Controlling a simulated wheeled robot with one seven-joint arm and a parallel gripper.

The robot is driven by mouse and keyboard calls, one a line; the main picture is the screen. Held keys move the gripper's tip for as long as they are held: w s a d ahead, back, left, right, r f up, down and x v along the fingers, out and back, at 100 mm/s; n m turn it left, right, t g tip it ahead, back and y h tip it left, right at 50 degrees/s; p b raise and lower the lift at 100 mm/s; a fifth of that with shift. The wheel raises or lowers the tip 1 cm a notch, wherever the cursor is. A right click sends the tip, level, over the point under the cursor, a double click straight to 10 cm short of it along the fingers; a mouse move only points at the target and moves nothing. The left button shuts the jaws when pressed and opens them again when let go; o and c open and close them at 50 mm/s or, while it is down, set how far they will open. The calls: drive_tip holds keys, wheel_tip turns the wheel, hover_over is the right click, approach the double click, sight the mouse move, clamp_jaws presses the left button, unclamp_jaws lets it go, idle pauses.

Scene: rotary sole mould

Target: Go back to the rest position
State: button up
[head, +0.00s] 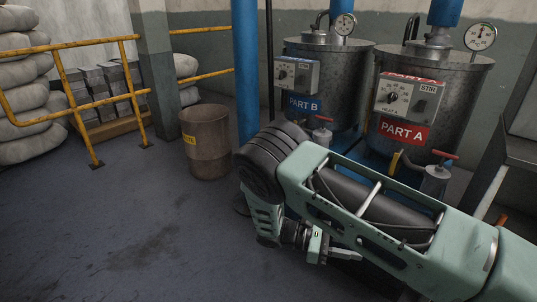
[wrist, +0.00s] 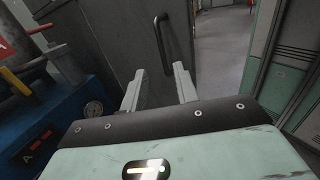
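My gripper (wrist: 158,84) shows its two pale fingers in the wrist view, spread apart with nothing between them. Beyond the fingers is a grey panel with a dark bar handle (wrist: 163,42); the fingers look clear of it. In the head view my arm reaches in from the lower right and folds down at its elbow. My gripper (head: 343,252) hangs low under the forearm there, pointing right, and is partly hidden by it.
Two metal tanks, PART B (head: 322,75) and PART A (head: 430,100), stand behind my arm. A rusty bin (head: 207,140) stands left of the blue post (head: 246,70). Yellow railings (head: 95,100) run at left. The floor (head: 110,225) at lower left is free.

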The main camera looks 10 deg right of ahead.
drive_tip(key=s+a+r+m+t+y+p, duration=0.1)
drive_tip(key=s+a+r+t+y+p, duration=0.2)
drive_tip(key=r, duration=0.7)
drive_tip(key=s+a+r+m+t+y+p, duration=0.2)
drive_tip(key=s+a+r+y, duration=0.5)
drive_tip(key=r, duration=0.4)
drive_tip(key=s+a+r+m+t+y+p, duration=0.1)
drive_tip(key=s+a+r+t+y+p, duration=0.3)
drive_tip(key=r, duration=0.7)
drive_tip(key=s+a+y+p, duration=0.1)
drive_tip(key=s+a+y, duration=0.1)
drive_tip(key=s+a, duration=0.1)
drive_tip(key=shift+s+a+p, duration=0.35)
drive_tip(key=shift+a+p, duration=0.05)
drive_tip(key=shift+a, duration=0.05)
